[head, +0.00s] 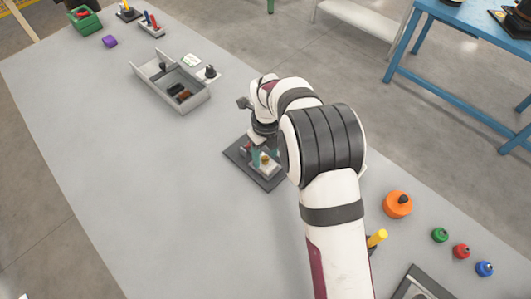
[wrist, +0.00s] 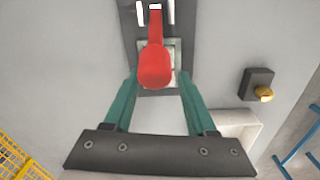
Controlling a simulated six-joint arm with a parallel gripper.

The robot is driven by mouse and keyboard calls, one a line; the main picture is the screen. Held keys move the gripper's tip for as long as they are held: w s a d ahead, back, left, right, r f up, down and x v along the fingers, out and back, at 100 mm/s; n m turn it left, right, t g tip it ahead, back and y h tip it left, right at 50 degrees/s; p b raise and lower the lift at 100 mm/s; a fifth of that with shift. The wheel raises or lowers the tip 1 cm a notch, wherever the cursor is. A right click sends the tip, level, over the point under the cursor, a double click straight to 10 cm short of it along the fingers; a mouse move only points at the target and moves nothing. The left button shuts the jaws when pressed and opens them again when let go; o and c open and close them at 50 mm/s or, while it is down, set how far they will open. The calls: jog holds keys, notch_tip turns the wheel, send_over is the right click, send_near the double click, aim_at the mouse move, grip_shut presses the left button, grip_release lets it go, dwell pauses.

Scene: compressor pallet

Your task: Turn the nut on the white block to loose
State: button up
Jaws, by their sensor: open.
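The white block (head: 271,169) sits on a dark plate (head: 236,153) under my wrist in the head view. A small brass-yellow piece (head: 264,159), which may be the nut, shows on top of it. In the wrist view the pale block (wrist: 175,50) is mostly covered by a red lever-like part (wrist: 154,65), and the nut cannot be made out. My gripper (wrist: 158,76) is open, with its two teal fingers apart on either side of the red part. I cannot tell whether they touch anything. In the head view my gripper (head: 265,155) is partly hidden by my wrist.
A grey tray (head: 196,99) with dark parts lies up and left. An orange round part (head: 398,204) and green (head: 440,235), red (head: 461,251) and blue (head: 485,269) knobs lie at right. The table's left is clear.

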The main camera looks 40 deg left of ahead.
jog(key=shift+c, duration=0.2)
grip_shut()
jog(key=shift+n, duration=3)
jog(key=shift+o, duration=0.2)
grip_release()
